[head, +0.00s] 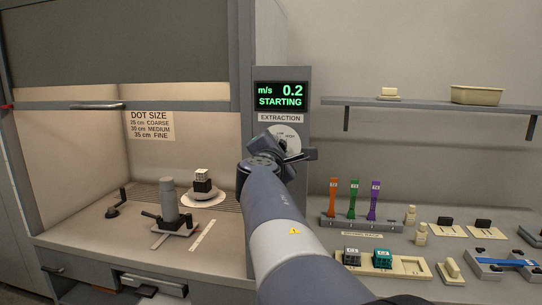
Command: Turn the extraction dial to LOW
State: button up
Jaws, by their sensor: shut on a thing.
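The extraction dial (285,133) is a pale round dial on the grey panel (262,102), below a label reading EXTRACTION (281,118). Small lettering shows on its upper face, too small to read surely. My gripper (290,151) is at the dial's lower part and shut on its knob. My wrist and arm cover the lower left of the dial, so the pointer's setting cannot be seen. The display (281,96) above reads m/s 0.2 and STARTING in green.
Left is a fume hood with a raised sash (120,106), a clamp stand (170,205) and a small block on a white round plate (204,198). Right is a bench with coloured tools in a rack (360,224) and a tray (384,264). A shelf (430,105) hangs above.

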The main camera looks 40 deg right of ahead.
jog(key=shift+m, duration=0.3)
jog(key=o, duration=1)
jog(key=shift+a, duration=0.1)
jog(key=b+v, duration=0.1)
jog(key=v, duration=0.9)
jog(key=shift+s+a, duration=0.15)
jog(key=shift+s, duration=0.15)
